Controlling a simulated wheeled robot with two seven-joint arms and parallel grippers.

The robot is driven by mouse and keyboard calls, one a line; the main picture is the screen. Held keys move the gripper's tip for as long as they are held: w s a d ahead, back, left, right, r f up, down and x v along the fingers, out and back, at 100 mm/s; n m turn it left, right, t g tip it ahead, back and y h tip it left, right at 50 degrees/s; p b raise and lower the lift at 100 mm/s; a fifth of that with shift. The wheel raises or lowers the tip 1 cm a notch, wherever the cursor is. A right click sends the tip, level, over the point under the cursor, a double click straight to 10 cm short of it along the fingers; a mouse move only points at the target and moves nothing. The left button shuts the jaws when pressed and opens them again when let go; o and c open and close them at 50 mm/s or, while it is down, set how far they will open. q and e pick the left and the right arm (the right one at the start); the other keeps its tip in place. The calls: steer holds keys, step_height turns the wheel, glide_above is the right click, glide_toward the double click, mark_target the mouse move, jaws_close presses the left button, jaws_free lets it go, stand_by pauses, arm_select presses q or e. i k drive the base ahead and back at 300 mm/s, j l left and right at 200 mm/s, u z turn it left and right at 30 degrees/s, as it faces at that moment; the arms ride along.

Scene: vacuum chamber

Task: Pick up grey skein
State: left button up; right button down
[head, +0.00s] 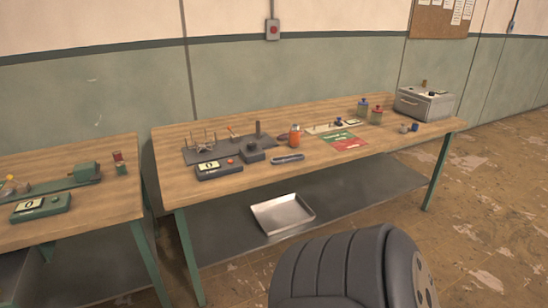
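A small, long grey bundle that looks like the grey skein (288,158) lies near the front edge of the wooden workbench (240,193) in the head view. It lies on the bare wood, to the right of a dark device with a display. It is small in the picture, so its strands cannot be made out clearly. Nothing covers it. Neither of my grippers shows in this view.
Near the skein are a dark display device (218,169), a dark block (253,152), an orange bottle (295,135) and a red-green card (342,142). A metal tray (283,214) sits on the lower shelf. A second bench (107,207) stands left.

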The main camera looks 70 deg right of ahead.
mark_target(296, 156)
steer(key=z, duration=2.3)
steer(key=i+j+z, duration=0.1)
steer(key=i+j, duration=0.3)
steer(key=j, duration=0.25)
steer(key=i+j+z, duration=0.25)
steer(key=i+j, duration=0.15)
steer(key=j, duration=0.25)
